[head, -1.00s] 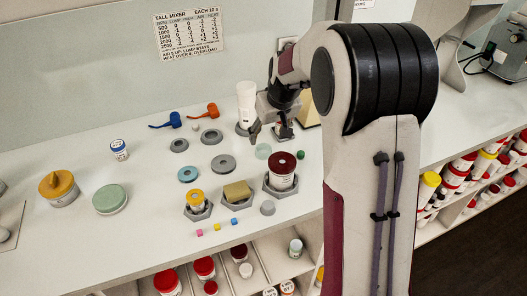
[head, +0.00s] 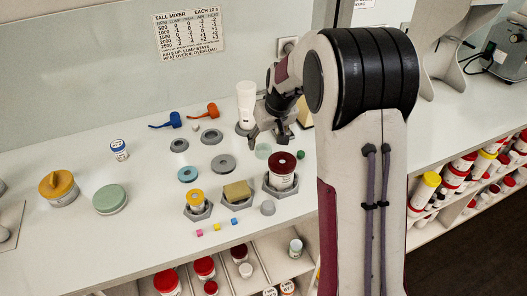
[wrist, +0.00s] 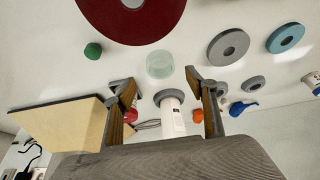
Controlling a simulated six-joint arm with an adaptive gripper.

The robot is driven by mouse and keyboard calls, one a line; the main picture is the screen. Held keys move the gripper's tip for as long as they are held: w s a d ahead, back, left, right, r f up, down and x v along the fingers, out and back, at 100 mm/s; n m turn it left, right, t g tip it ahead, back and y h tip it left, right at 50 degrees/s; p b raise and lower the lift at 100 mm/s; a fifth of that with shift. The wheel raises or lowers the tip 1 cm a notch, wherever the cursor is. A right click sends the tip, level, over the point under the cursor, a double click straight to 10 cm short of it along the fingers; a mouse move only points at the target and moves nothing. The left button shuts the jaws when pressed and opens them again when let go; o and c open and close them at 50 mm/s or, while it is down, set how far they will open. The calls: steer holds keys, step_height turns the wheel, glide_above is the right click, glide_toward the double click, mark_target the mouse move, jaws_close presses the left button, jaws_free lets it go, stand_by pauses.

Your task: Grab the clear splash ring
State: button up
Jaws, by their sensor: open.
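The clear splash ring (head: 263,151) is a small pale-green, see-through ring on the white counter, behind and left of the jar with the dark red lid. In the wrist view the ring (wrist: 160,65) is upright on the counter, ahead of my fingertips and near the middle between them. My gripper (head: 267,141) is open and empty, just above and behind the ring, and its two fingers also show in the wrist view (wrist: 163,85). I see no contact with the ring.
The jar with the dark red lid (head: 283,171) stands close in front of the ring. A tall white cylinder (head: 246,102) stands behind, and a small green piece (head: 300,155) lies to the right. Grey discs (head: 223,163) and a blue ring (head: 188,174) lie left. A tan block (wrist: 62,125) is near my gripper.

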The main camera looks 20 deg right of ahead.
steer(key=shift+x, duration=2.3)
steer(key=shift+s, duration=0.1)
steer(key=c, duration=0.9)
